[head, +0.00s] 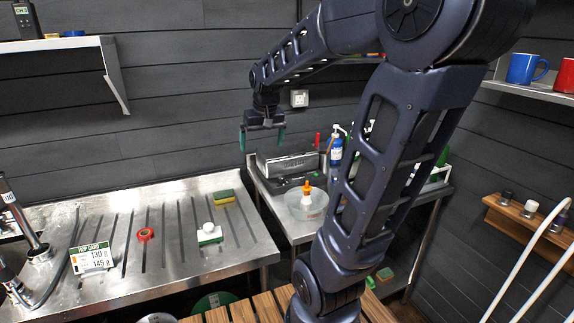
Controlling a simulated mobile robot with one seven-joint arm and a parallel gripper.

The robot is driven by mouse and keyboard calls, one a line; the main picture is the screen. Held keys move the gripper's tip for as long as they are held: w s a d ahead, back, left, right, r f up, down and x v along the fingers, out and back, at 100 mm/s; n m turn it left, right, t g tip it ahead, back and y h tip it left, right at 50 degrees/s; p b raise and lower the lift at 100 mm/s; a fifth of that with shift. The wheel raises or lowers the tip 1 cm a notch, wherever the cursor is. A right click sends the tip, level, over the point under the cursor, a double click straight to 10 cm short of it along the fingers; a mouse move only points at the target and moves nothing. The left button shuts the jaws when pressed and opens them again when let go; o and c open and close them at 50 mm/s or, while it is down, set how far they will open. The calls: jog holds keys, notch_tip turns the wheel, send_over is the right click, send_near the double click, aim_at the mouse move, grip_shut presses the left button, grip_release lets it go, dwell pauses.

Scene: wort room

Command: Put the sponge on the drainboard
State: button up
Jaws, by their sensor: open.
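A yellow and green sponge (224,196) lies on the steel grooved drainboard (180,262), near its back right edge. My gripper (263,142) is open, with its green fingers pointing down and nothing seen between them. It hangs in the air to the right of the sponge and above it, in front of the dark wall and near the side table. It is not touching the sponge.
On the drainboard are a white and green block with a white knob (208,233), a red tape ring (145,235) and a hop card (91,258). The side table holds a grey device (287,163), a clear bowl (306,203) and a blue bottle (336,150).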

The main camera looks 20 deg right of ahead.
jog(key=s+d+f+t, duration=0.1)
jog(key=s+d, duration=0.1)
jog(key=s, duration=1.3)
jog(key=shift+s+f, duration=0.2)
jog(key=shift+f, duration=0.05)
